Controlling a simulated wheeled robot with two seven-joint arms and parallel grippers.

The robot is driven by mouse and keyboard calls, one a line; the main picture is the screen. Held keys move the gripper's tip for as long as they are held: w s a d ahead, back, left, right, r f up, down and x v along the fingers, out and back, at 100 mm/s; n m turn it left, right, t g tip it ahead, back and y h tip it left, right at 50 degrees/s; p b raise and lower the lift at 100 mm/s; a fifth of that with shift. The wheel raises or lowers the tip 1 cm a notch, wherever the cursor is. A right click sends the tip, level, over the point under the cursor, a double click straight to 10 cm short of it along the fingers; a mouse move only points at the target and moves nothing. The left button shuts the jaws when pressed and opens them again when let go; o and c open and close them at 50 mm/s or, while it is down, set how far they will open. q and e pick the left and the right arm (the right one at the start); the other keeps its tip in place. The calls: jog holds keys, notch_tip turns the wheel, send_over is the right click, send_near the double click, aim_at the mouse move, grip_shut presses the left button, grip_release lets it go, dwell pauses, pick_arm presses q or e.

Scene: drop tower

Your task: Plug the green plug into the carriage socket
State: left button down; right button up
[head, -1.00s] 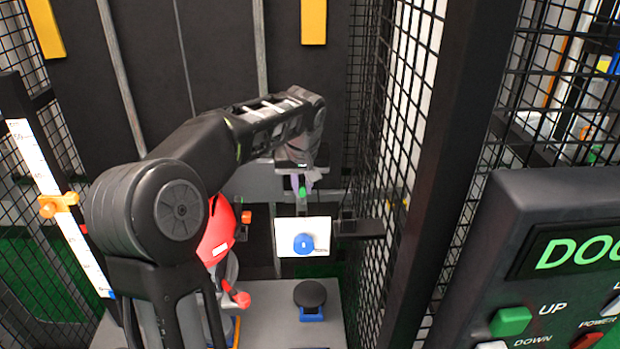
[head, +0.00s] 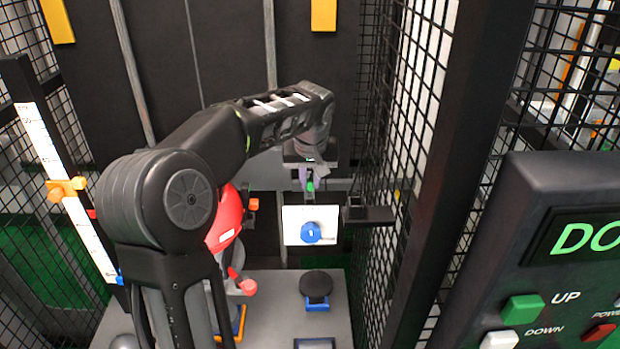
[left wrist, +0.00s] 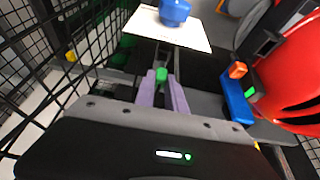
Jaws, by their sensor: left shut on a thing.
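My left gripper (head: 309,182) has pale purple fingers and is shut on the small green plug (head: 310,187). In the left wrist view the plug (left wrist: 161,75) sits between the tips of the fingers (left wrist: 163,87). The plug is in front of a white plate with a blue round part; whether it touches anything there is too small to tell. I cannot make out the carriage socket for certain in either view. My right gripper is not in view.
The white plate (head: 291,238) carries the blue part (head: 311,232). A red helmet-like shape (head: 226,216) is beside it, partly behind my arm. A black round-topped item (head: 316,283) stands on the grey platform. Mesh fencing (head: 405,150) and a control panel (head: 560,180) are at right.

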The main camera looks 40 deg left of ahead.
aim_at(310, 190)
pick_arm(q)
jog(key=shift+f+b, duration=0.45)
dwell(0.7)
jog(key=shift+f+b, duration=0.95)
jog(key=shift+f, duration=0.2)
jog(key=shift+f, duration=0.3)
jog(key=c, duration=1.3)
grip_release()
jog(key=shift+r, duration=0.1)
jog(key=v, duration=0.7)
jog(key=shift+s+d+r+b, duration=0.15)
jog(key=shift+s+r+b, duration=0.05)
jog(key=shift+r+b, duration=0.15)
jog(key=shift+f, duration=0.1)
